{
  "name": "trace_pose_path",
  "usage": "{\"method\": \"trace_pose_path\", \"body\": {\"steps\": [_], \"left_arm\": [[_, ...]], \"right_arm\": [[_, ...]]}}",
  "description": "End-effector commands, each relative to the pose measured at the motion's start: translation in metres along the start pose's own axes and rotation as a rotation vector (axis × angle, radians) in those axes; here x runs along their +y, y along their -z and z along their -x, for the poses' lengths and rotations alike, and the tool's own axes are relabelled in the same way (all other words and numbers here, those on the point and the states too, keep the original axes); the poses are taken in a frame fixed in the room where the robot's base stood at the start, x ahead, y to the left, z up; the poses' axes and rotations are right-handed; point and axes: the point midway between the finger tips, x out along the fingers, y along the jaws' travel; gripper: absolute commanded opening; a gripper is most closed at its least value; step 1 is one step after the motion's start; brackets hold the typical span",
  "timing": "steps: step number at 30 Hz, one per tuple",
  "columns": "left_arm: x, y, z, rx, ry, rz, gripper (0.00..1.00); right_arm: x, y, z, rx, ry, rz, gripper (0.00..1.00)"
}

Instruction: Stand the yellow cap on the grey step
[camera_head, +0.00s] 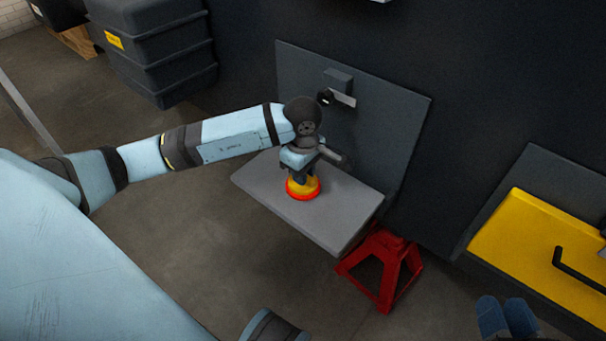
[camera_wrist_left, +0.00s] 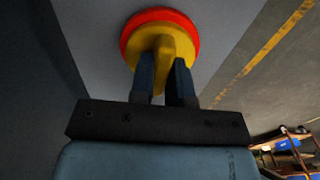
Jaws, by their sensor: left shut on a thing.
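The yellow cap (camera_head: 303,187) has a red rim at its lower end and a yellow grip on top. My left gripper (camera_head: 306,174) is shut on the grip from above. The cap is upright over the grey step (camera_head: 345,214), near the middle of its top. I cannot tell whether the rim touches the step. In the left wrist view the cap (camera_wrist_left: 160,35) sits between the fingertips (camera_wrist_left: 163,62), its red rim against the grey surface behind. My right gripper (camera_head: 507,318) shows only its fingers at the bottom right edge, apart from the step; their opening is unclear.
A grey back plate (camera_head: 390,120) with a small latch (camera_head: 341,97) rises behind the step. A red stand (camera_head: 383,265) is below its right end. A yellow panel with a black handle (camera_head: 570,268) is at the right. The step's right part is clear.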

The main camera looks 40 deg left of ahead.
Motion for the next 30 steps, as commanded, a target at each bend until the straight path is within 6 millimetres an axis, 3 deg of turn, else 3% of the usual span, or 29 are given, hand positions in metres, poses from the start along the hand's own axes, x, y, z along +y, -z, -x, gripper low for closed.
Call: {"method": "trace_pose_path", "body": {"steps": [9,10,12,13,23,30], "left_arm": [[0.000,0.000,-0.003,0.000,-0.001,0.000,0.00],[0.000,0.000,-0.002,0.000,-0.001,0.000,0.23],[0.000,0.000,-0.001,0.000,-0.001,0.000,0.39],[0.000,0.000,-0.001,0.000,-0.001,0.000,0.42],[0.000,0.000,0.005,-0.001,-0.001,0.000,0.42],[0.001,0.001,0.049,0.001,-0.006,-0.001,0.42]], "right_arm": [[0.000,-0.002,0.001,0.003,-0.002,0.004,0.36],[0.000,0.000,0.001,0.005,-0.002,0.007,0.36],[0.000,0.001,0.000,0.006,-0.001,0.008,0.36],[0.000,0.001,0.000,0.007,-0.001,0.009,0.36],[0.000,0.007,0.000,0.009,0.003,0.011,0.36],[-0.007,0.015,0.004,0.014,-0.006,-0.049,0.36]]}}
